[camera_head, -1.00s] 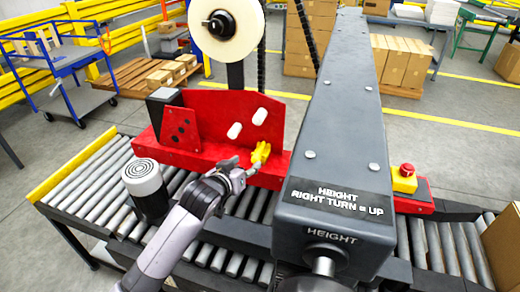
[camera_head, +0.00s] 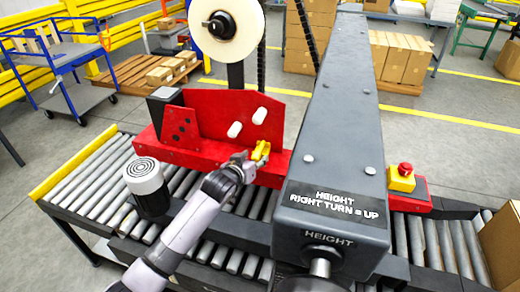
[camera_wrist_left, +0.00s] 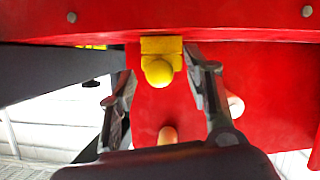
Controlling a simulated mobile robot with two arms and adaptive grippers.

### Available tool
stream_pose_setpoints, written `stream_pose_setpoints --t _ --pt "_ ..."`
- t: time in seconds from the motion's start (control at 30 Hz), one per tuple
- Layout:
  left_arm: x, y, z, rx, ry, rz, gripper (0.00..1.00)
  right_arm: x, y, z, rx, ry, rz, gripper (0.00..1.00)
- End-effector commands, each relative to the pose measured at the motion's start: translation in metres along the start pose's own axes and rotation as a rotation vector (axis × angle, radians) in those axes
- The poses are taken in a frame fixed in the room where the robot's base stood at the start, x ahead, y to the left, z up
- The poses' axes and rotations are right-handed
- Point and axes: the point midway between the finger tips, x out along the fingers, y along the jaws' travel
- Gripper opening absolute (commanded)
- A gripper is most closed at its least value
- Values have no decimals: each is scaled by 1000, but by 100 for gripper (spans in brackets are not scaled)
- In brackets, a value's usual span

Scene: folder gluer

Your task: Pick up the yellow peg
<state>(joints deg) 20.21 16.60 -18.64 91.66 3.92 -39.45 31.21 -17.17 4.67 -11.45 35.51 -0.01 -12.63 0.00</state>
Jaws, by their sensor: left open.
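The yellow peg (camera_head: 261,151) sits at the red panel of the machine, just below and right of two white pegs. In the left wrist view the yellow peg (camera_wrist_left: 158,66) shows a round end and a blocky body against the red surface. My left gripper (camera_head: 247,160) is at the yellow peg. In the left wrist view its open fingers (camera_wrist_left: 164,80) stand on both sides of the peg, with gaps visible beside it. My right gripper is not in view.
Two white pegs (camera_head: 234,129) stick out of the red panel (camera_head: 205,112). A grey beam (camera_head: 340,110) marked HEIGHT stands close to the right. Rollers (camera_head: 85,184) run below. A white-topped motor (camera_head: 146,180) stands left of my arm. A red button (camera_head: 405,169) is at the right.

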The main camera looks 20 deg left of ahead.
Motion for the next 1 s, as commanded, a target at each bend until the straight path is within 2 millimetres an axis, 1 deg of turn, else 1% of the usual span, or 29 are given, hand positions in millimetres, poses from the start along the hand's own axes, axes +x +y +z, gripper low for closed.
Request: stream_pose_setpoints --t 0.03,0.07,0.7,0.73,1.0 --pt "0 0 0 0 0 0 46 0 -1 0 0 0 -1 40" --pt "0 0 0 0 0 0 44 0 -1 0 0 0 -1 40" --pt "0 0 0 0 -1 0 2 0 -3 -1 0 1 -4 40" --pt "0 0 0 0 -1 0 0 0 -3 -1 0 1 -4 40" --pt "0 0 0 0 0 0 0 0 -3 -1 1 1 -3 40"
